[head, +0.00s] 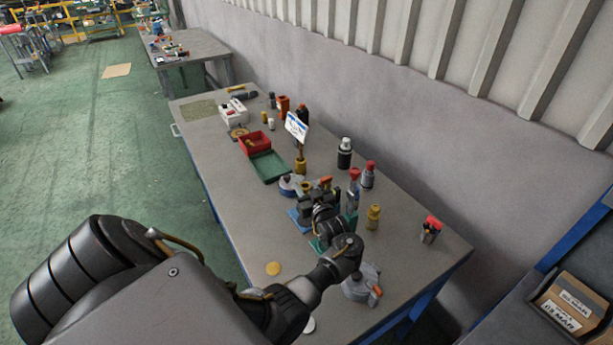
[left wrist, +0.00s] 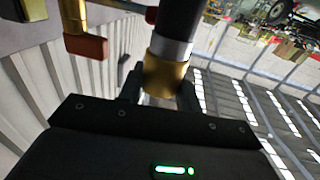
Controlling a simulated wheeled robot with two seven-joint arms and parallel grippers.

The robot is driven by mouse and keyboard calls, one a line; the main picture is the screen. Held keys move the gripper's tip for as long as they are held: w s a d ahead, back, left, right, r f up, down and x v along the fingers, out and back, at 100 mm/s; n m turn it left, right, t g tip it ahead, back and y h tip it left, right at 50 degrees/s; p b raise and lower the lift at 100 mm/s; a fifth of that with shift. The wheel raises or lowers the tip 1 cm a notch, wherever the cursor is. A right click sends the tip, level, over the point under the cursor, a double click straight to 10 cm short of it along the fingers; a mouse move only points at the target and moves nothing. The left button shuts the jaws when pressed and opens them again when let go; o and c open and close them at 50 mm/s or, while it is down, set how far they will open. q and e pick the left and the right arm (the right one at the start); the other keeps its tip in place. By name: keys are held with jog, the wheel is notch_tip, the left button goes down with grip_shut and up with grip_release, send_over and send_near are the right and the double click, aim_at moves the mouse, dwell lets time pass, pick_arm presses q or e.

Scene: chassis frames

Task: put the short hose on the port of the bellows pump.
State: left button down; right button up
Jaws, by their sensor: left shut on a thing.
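My left gripper (head: 322,200) is low over the middle of the workbench, among several small parts. In the left wrist view its fingers (left wrist: 160,98) are shut on a piece with a brass-coloured collar, a silver band and a black tube, which I take to be the short hose (left wrist: 166,75). The hose runs up out of the picture. A brass pipe with a red-brown block (left wrist: 86,46) is close to its left, apart from it. In the head view my gripper and wrist hide the hose. I cannot tell which part is the bellows pump or its port. My right gripper is out of view.
On the workbench (head: 225,205) are a red bin (head: 254,140), a green tray (head: 270,176), a small sign (head: 297,126), a black bottle (head: 345,155) and a yellow fitting (head: 373,217). A grey round item (head: 358,288) is beside my wrist.

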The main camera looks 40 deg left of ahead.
pick_arm(q)
jog(key=shift+w+f, duration=0.25)
notch_tip(320, 180, down, 2)
jog(key=shift+f, duration=0.25)
jog(key=shift+w+f, duration=0.1)
jog(key=shift+f, duration=0.25)
jog(key=shift+f+b, duration=0.2)
jog(key=shift+b, duration=0.15)
jog(key=c, duration=1)
grip_release()
jog(key=shift+o, duration=0.2)
